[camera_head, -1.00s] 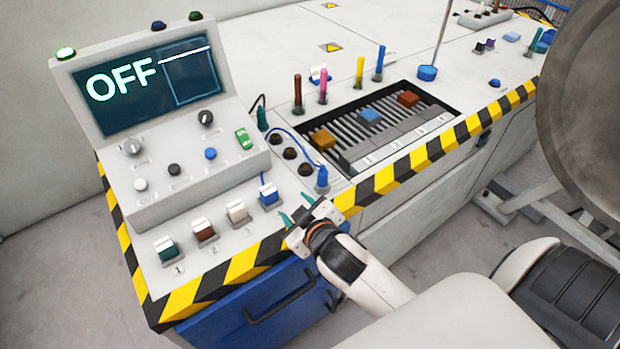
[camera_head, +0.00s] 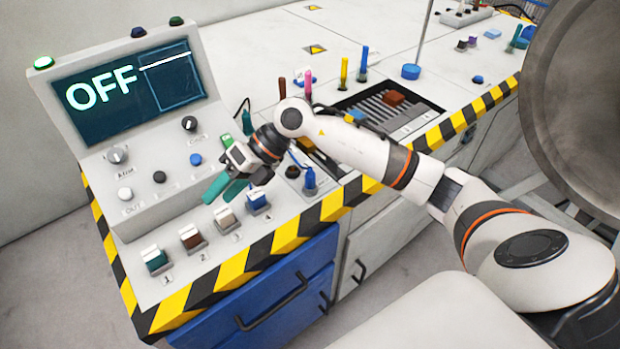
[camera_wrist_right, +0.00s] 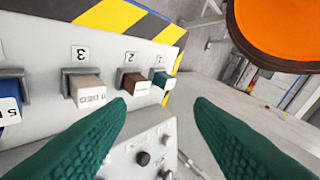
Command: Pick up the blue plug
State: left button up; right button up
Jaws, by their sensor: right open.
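The blue plug (camera_head: 309,180) stands upright in the row of sockets near the front edge of the console, to the right of the blue rocker switch. My right gripper (camera_head: 223,189) is open and empty above the console, left of the plug and over the row of switches. In the right wrist view its two green fingers (camera_wrist_right: 160,125) are spread apart, with only the panel and floor between and beyond them. The plug does not show in that view. My left gripper is not in view.
Numbered rocker switches, including a blue one (camera_head: 257,201), line the console front. The console screen (camera_head: 128,88) reads OFF. A slotted tray (camera_head: 385,110) with coloured blocks and several upright coloured pegs lie beyond my right arm. A large round metal part (camera_head: 580,110) stands at right.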

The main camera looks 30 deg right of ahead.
jog(key=w+d+f+h, duration=0.1)
jog(key=w+d+h, duration=0.1)
jog(key=d+h, duration=0.65)
jog(key=r+m+g+h, duration=0.1)
jog(key=r+m+g, duration=0.1)
send_over(310, 177)
jog(key=shift+w+f, duration=0.2)
jog(key=shift+f, duration=0.05)
jog(key=shift+s+d+f, duration=0.1)
jog(key=shift+d+f, duration=0.05)
jog(key=shift+d, duration=0.15)
notch_tip(310, 177, down, 6)
jog(key=shift+p, duration=0.35)
jog(key=shift+w+f+p, duration=0.2)
jog(key=shift+f, duration=1.2)
jog(key=shift+w+f+p, duration=0.2)
jog(key=shift+f, duration=1.15)
